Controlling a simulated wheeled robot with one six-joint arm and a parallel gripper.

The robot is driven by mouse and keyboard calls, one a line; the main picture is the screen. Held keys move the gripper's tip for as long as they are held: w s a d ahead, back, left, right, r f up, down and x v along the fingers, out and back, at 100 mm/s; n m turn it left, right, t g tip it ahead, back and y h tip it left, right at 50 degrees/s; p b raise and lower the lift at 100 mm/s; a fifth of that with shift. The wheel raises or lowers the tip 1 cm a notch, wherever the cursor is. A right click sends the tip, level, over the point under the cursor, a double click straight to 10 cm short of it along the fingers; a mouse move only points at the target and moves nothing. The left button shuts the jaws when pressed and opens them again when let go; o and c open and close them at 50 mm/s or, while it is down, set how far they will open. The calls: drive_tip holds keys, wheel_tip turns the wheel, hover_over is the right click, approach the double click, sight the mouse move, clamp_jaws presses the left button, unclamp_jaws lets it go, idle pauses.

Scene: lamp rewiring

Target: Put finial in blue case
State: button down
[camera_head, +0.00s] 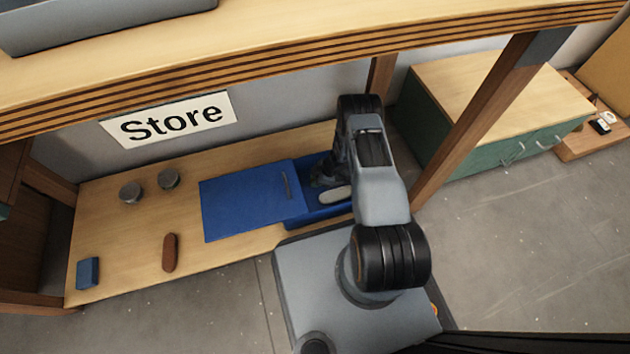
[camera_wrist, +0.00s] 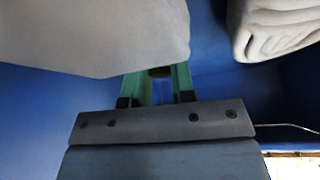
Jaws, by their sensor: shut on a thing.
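The blue case (camera_head: 318,218) stands on the low wooden shelf, its blue lid (camera_head: 245,203) spread to the left of its open part. My gripper (camera_head: 322,180) reaches down into the open part of the case. In the wrist view, its green fingers (camera_wrist: 158,80) are shut on a small dark, brassy thing, which I take for the finial (camera_wrist: 160,71). Only a sliver of it shows between the fingertips. Blue case walls surround it there. I cannot tell whether the finial touches the case floor.
A pale oval thing (camera_head: 336,194) lies in the case beside my gripper. The wrist view shows a large grey shape (camera_wrist: 95,35) and a ribbed grey thing (camera_wrist: 275,28) close by. Two grey round pieces (camera_head: 131,192), a brown piece (camera_head: 170,252) and a blue block (camera_head: 88,273) lie on the shelf.

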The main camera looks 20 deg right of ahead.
drive_tip(key=shift+f, duration=0.55)
drive_tip(key=c, duration=1.1)
unclamp_jaws()
drive_tip(key=shift+f, duration=0.1)
drive_tip(key=shift+o, duration=0.8)
drive_tip(key=shift+s+a, duration=0.1)
drive_tip(key=shift+s, duration=0.15)
drive_tip(key=shift+r+p, duration=0.5)
drive_tip(key=shift+r, duration=0.05)
drive_tip(key=p+v, duration=0.5)
drive_tip(key=v, duration=0.7)
drive_tip(key=shift+r, duration=0.25)
drive_tip(key=shift+w, duration=0.25)
